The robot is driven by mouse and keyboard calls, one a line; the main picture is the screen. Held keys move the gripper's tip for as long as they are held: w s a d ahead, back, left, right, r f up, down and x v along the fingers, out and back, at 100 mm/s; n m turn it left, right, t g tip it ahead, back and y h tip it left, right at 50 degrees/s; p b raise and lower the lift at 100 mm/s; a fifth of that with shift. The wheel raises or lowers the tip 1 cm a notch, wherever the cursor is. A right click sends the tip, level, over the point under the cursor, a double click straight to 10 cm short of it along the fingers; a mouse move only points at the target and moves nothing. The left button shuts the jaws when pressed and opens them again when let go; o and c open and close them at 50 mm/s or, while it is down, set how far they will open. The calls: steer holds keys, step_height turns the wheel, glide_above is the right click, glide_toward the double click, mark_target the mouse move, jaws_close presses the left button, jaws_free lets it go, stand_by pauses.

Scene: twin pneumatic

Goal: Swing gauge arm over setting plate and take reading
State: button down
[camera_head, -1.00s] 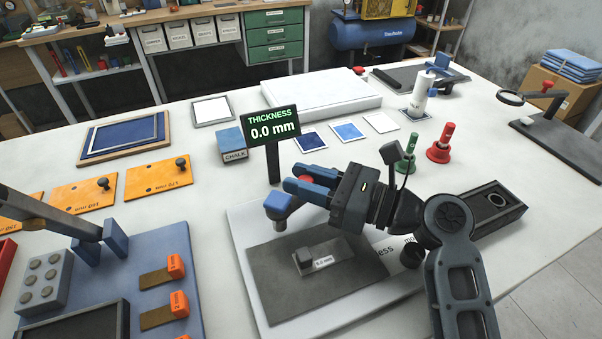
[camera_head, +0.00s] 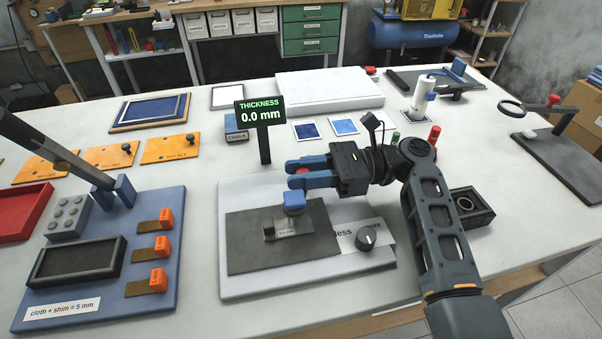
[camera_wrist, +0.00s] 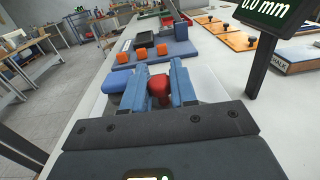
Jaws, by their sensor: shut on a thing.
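My gripper (camera_head: 297,173) is shut on a red knob (camera_wrist: 159,88), which shows between the blue fingers in the wrist view. A blue gauge head (camera_head: 294,201) hangs just below the fingers, over the dark mat (camera_head: 250,255) close to the far side of the small setting plate (camera_head: 290,229). I cannot tell whether it touches the plate. The setting plate carries a small dark block (camera_head: 268,229) and a label too small to read. The thickness display (camera_head: 262,112) reads 0.0 mm. My gripper and arm hide most of the gauge arm.
Left is a blue board (camera_head: 110,300) with orange-handled shims (camera_head: 150,283). A dark ring fixture (camera_head: 470,207) and a red-topped post (camera_head: 434,136) stand to the right. The display post rises close behind my gripper.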

steer(key=shift+d+g, duration=0.1)
steer(key=shift+g, duration=0.2)
steer(key=c, duration=1.3)
jaws_free()
steer(key=shift+o, duration=0.2)
steer(key=d, duration=0.2)
steer(key=w+d+b, duration=0.1)
steer(key=d, duration=0.4)
steer(key=shift+w+d+f, duration=0.1)
steer(key=shift+w, duration=0.05)
steer(key=shift+d, duration=0.25)
